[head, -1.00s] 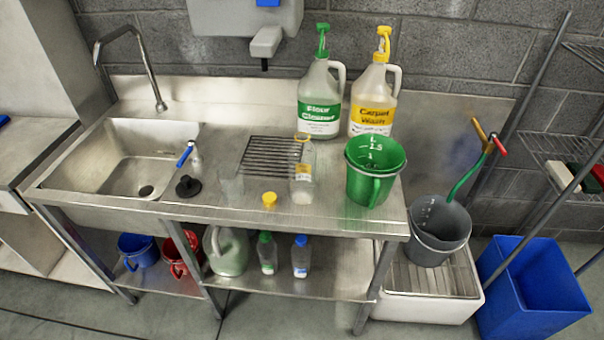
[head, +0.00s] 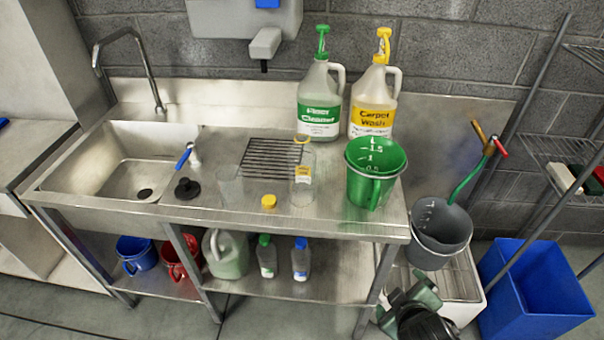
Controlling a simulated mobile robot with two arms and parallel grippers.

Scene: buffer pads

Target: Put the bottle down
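A clear bottle (head: 303,188) with a yellow-orange label and a yellow ring at its open neck stands upright on the steel counter (head: 330,217), at the right end of the black drain grate. A yellow cap (head: 269,202) lies on the counter to its left. My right gripper (head: 408,304) shows in dark green and black at the bottom right edge, in front of the white slatted tray and well away from the bottle. Its fingers are too unclear to tell open from shut. My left gripper is out of view.
A green measuring jug (head: 375,180) stands right of the bottle. Two large jugs, Floor Cleaner (head: 319,105) and Carpet Wash (head: 372,108), stand behind. The counter's front strip is mostly clear.

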